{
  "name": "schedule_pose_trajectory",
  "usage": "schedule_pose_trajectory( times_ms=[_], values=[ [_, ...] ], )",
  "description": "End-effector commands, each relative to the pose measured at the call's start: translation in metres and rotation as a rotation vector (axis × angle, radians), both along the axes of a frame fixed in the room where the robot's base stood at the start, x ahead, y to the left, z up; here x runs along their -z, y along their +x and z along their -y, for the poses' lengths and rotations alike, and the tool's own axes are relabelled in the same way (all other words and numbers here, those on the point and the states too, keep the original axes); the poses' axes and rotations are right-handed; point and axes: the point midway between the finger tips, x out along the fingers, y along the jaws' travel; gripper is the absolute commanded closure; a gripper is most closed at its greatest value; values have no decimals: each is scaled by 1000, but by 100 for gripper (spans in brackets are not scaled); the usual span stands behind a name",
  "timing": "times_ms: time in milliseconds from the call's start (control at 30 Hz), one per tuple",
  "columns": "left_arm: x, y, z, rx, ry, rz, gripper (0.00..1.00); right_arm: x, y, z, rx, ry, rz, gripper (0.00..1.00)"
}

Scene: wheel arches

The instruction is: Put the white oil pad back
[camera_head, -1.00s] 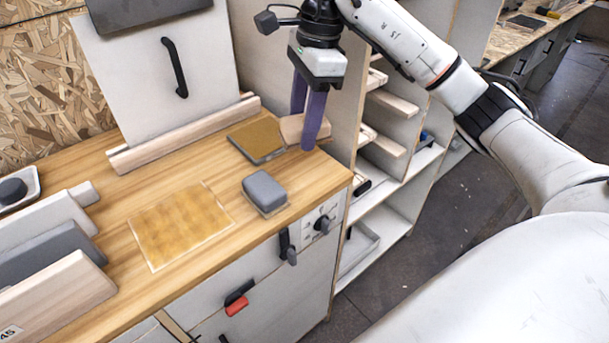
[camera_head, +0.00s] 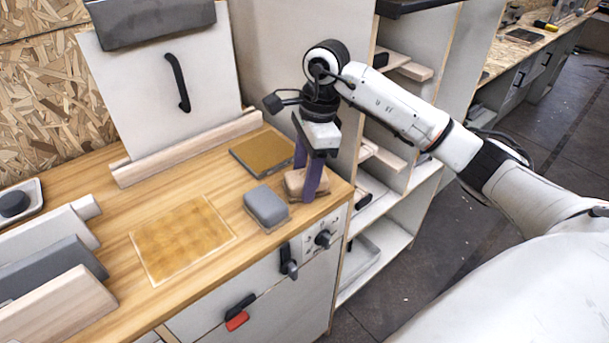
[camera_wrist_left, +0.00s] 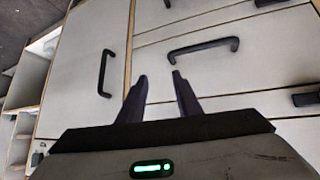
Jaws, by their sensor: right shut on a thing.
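My right gripper (camera_head: 307,184) is shut on a pale tan block (camera_head: 293,183), seen in the head view at the front right corner of the wooden bench. This block may be the white oil pad; it looks pale wood-coloured rather than pure white. It is just right of a grey block (camera_head: 266,206). I cannot tell whether it touches the bench top. The fingers hide part of it. My left gripper (camera_wrist_left: 159,80) shows in the left wrist view, open and empty, in front of drawer fronts with black handles.
A dark plate with a brown top (camera_head: 262,152) lies behind the blocks. A yellowish square mat (camera_head: 181,238) lies on the bench top (camera_head: 130,210). Grey, white and wooden pieces stand at the left. Knobs (camera_head: 324,238) stick out below the front edge. A shelf unit (camera_head: 385,220) stands at the right.

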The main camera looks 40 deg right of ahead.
Motion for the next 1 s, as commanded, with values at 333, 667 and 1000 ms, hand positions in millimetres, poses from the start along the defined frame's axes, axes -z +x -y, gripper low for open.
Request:
schedule_pose_trajectory(
  times_ms=[333,667,1000],
  values=[
    [5,-3,0,0,1,-8,69,3,0,0,0,-1,-1,35],
    [-9,-4,0,0,1,-9,69,-16,0,2,1,-2,1,35],
    [-25,-3,0,0,0,-5,69,-83,-3,13,2,-1,5,35]
  ],
)
